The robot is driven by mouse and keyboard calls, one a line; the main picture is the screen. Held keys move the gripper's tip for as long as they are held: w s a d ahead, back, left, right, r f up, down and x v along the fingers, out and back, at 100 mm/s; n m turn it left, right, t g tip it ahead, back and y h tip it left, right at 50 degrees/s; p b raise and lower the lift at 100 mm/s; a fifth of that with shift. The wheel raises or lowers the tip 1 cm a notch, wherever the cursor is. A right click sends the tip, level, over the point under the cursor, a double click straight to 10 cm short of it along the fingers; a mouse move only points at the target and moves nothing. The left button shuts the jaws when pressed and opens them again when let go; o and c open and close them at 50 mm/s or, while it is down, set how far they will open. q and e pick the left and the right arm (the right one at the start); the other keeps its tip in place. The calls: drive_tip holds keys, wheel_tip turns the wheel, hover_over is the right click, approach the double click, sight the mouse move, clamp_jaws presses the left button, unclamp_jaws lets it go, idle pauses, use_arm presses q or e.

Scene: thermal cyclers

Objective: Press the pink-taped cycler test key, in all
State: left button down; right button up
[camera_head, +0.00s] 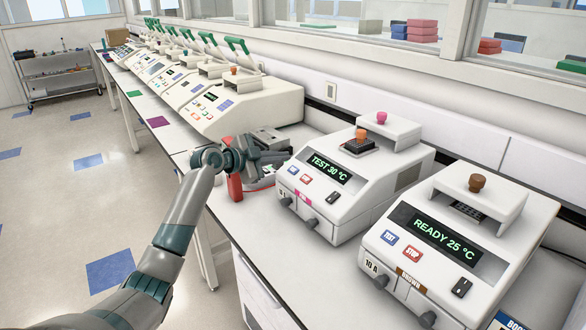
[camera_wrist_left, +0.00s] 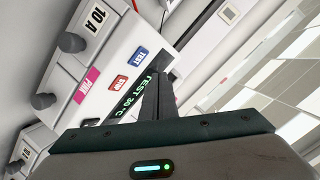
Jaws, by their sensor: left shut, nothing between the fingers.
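The pink-taped cycler (camera_head: 385,190) is a white box on the bench, its display reading "TEST 30 °C". Its blue TEST key (camera_head: 294,170) is left of the red STOP key (camera_head: 307,179), above the pink tape (camera_head: 303,196). In the left wrist view the TEST key (camera_wrist_left: 139,54), STOP key (camera_wrist_left: 119,83) and pink tape (camera_wrist_left: 86,85) show clearly. My left gripper (camera_head: 284,152) is shut and empty at the cycler's left front. In the left wrist view its fingertips (camera_wrist_left: 160,76) lie over the display, beside the TEST key; contact cannot be told. My right gripper is out of view.
A brown-taped cycler (camera_head: 470,225) reading "READY 25 °C" stands to the right. A row of beige cyclers with green handles (camera_head: 237,45) runs back along the bench. A red item (camera_head: 236,187) is partly hidden by my gripper. The floor left of the bench is open.

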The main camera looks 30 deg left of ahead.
use_arm(q)
drive_tip(key=shift+s+a+r+p, duration=0.15)
drive_tip(key=shift+s+r+p, duration=0.25)
drive_tip(key=shift+r, duration=0.5)
idle(0.3)
